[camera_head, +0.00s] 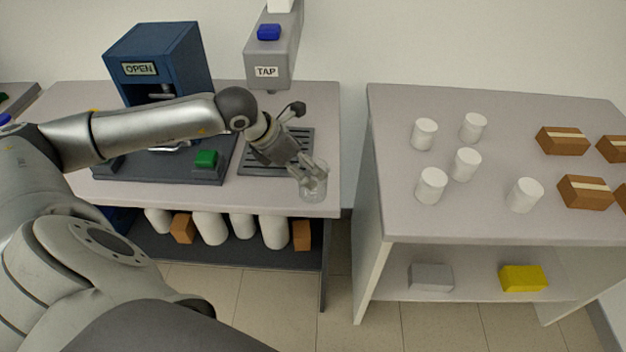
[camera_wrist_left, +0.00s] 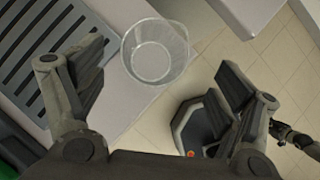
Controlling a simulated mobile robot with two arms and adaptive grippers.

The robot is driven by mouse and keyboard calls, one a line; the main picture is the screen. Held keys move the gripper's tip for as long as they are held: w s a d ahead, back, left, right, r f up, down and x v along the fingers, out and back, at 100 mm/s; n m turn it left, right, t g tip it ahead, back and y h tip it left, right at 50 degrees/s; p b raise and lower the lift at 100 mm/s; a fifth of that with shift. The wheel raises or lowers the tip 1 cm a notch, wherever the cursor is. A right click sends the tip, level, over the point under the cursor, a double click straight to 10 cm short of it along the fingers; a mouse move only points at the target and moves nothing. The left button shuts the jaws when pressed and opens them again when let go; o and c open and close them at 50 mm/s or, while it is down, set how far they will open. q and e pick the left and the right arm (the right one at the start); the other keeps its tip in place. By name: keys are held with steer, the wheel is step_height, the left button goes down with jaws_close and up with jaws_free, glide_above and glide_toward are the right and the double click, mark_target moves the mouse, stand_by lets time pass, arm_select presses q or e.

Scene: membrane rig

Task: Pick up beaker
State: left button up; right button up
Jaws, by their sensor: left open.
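The beaker (camera_head: 314,188) is a clear, empty glass cup at the front right corner of the left bench. It also shows in the left wrist view (camera_wrist_left: 157,52), near the bench's edge and seen from above. My left gripper (camera_head: 312,168) is open, with its fingers pointing down at the beaker and overlapping its upper part in the head view. In the left wrist view the beaker lies between the spread fingers (camera_wrist_left: 163,72), toward their tips. I cannot tell whether a finger touches it. My right gripper does not show clearly in either view.
A grey tap (camera_head: 270,60) with a drain grate (camera_head: 262,165) stands behind the gripper. A blue machine (camera_head: 160,60) marked OPEN and a green block (camera_head: 206,158) are to the left. The right table (camera_head: 480,220) holds white cups and brown boxes. A gap separates the benches.

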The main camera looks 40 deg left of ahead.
arm_select(q)
steer(key=p+x, duration=0.2)
steer(key=x, duration=0.2)
steer(key=shift+w+a+f+p, duration=0.2)
steer(key=shift+w+f+p, duration=0.05)
steer(key=shift+f+p, duration=0.15)
steer(key=shift+w+f, duration=0.25)
steer(key=shift+f, duration=0.1)
steer(key=c, duration=1.2)
